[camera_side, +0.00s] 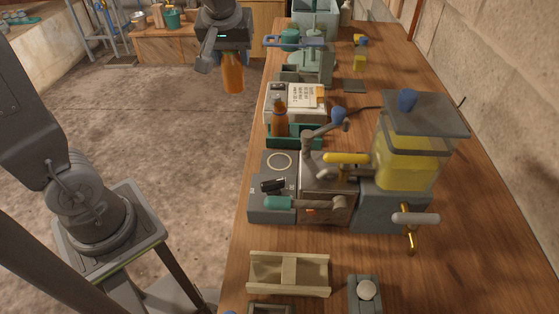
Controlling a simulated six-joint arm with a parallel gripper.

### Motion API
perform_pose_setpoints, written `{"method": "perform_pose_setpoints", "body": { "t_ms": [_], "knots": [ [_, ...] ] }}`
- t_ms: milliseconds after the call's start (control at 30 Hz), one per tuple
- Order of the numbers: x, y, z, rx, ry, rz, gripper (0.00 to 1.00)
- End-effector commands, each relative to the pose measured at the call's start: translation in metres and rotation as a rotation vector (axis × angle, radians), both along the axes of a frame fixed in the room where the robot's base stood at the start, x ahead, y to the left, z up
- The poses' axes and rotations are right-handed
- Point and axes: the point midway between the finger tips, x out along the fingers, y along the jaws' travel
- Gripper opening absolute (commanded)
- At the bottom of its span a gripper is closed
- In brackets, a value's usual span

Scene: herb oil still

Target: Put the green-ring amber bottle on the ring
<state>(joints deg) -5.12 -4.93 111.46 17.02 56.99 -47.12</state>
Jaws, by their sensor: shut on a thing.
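My gripper (228,54) is at the top middle, left of the bench and above the concrete floor in the picture. It is shut on an amber bottle (233,78), which hangs below it, nearly upright. The bottle's upper part is hidden by the gripper, and I cannot make out a green ring on it. The pale ring (279,161) is marked on top of a grey block on the bench, with nothing on it. The held bottle is well apart from it, farther back and to the left. A second amber bottle (280,119) stands in a green tray (286,142).
Right of the ring are a metal spout with a blue knob (338,114) and a yellow-handled lever (346,158). A tank of yellow liquid (408,160) stands beyond. A green-handled lever (278,202) lies in front of the ring. A wooden tray (289,290) is nearer.

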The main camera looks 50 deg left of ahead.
Motion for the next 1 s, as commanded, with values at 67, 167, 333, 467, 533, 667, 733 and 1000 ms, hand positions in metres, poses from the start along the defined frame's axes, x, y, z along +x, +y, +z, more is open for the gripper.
{"method": "perform_pose_setpoints", "body": {
  "t_ms": [67,167,333,467,533,667,733,1000],
  "knots": [
    [-0.009,0.003,-0.009,0.0,0.004,0.0,0.22],
    [-0.007,0.002,-0.028,-0.001,0.005,-0.001,0.22],
    [-0.006,0.0,-0.05,0.0,0.003,-0.002,0.22],
    [-0.001,-0.014,-0.062,0.0,0.004,-0.006,0.22],
    [0.004,-0.028,-0.071,0.0,0.005,-0.008,0.22],
    [0.014,-0.055,-0.088,0.0,0.004,-0.01,0.22],
    [0.018,-0.069,-0.097,0.001,0.004,-0.008,0.22],
    [0.032,-0.105,-0.12,0.0,0.002,-0.003,0.22]
  ]
}}
